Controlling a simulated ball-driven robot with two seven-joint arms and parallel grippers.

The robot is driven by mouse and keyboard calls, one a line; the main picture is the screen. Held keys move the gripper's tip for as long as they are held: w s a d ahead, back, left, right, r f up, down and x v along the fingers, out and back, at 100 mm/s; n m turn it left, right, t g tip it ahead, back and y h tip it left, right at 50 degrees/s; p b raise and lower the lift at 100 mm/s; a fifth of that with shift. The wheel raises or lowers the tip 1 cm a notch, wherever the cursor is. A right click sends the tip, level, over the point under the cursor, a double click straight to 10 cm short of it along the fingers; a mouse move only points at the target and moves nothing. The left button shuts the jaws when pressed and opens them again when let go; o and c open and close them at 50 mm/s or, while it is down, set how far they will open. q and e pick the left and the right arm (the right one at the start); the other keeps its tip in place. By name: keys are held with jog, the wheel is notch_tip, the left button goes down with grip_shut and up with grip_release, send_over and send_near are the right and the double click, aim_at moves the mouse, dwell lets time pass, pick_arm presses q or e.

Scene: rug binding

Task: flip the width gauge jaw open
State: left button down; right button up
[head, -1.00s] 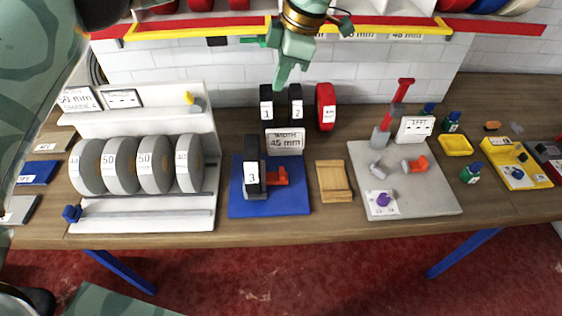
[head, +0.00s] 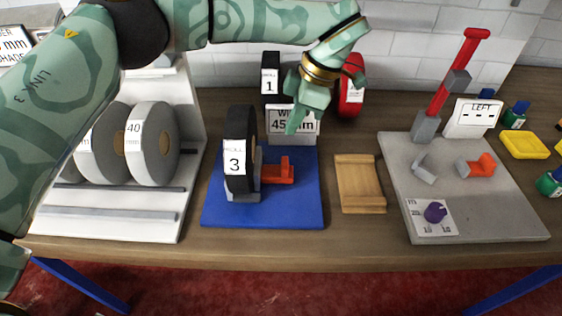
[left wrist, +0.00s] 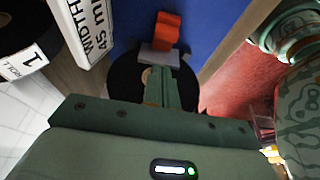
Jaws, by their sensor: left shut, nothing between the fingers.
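The width gauge is a blue base (head: 300,205) with an orange jaw (head: 280,170) on a grey mount. A black roll marked 3 (head: 237,160) stands upright on the gauge, left of the jaw. A "WIDTH 45 mm" sign (head: 305,125) is behind it. My left gripper (head: 291,130) is shut and empty, pointing down in front of the sign, above and behind the jaw. In the left wrist view its fingers (left wrist: 165,72) overlap the black roll, with the orange jaw (left wrist: 167,32) beyond them. I cannot tell any contact. My right gripper is not in view.
Grey rolls on a white rack (head: 190,185) stand left. Roll 1 (head: 270,80) and a red roll (head: 350,95) stand behind. A wooden block (head: 360,185) and a grey plate with a red lever (head: 455,85) are right. Bare table shows between the gauge and the wooden block.

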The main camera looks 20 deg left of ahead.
aim_at(287, 161)
pick_arm(q)
jog(key=shift+s, duration=0.1)
jog(key=b+x, duration=0.2)
jog(key=x, duration=0.8)
dwell(0.4)
jog(key=d, duration=0.2)
jog(key=shift+w+d, duration=0.35)
jog(key=shift+w, duration=0.05)
jog(key=shift+r, duration=0.1)
